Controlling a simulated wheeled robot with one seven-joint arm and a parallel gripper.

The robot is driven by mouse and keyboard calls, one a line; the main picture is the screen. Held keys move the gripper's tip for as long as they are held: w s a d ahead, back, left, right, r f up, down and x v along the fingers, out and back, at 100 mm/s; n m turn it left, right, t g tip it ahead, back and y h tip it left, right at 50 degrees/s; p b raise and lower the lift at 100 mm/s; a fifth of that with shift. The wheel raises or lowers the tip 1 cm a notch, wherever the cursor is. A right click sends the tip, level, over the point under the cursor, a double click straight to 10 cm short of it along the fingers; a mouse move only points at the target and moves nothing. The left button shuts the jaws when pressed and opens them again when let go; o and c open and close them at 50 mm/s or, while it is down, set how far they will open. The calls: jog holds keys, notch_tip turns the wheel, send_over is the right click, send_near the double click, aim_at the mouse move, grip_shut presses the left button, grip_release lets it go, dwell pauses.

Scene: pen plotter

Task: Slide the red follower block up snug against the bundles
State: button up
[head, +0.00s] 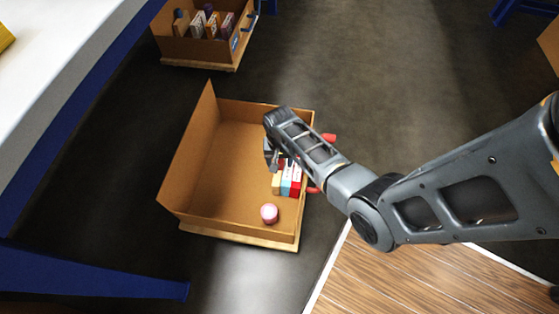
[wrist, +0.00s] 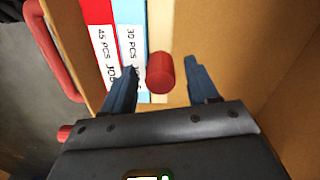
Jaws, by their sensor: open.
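A cardboard box (head: 190,190) holds a short row of bundles along its right side. Yellow (head: 276,184), blue (head: 287,187) and red (head: 297,188) pieces show there. In the wrist view, the red bundle (wrist: 85,10) and blue bundle (wrist: 131,10) carry white labels. My gripper (wrist: 163,70) is open, its fingers reaching down beside the bundles. A short red cylinder (wrist: 160,73) shows between the fingers, apart from the right one. It may be part of the red follower block; I cannot tell. Contact with the left finger is unclear, and my arm hides part of the row.
A pink cylinder (head: 269,213) stands in the box near its front wall. Red handles (head: 314,190) stick out on the box's right side. Another box with packed items (head: 185,50) stands behind. The box's left half is clear. A white table (head: 55,60) is at left.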

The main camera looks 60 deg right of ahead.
jog(key=shift+c, duration=0.2)
grip_shut()
dwell(0.3)
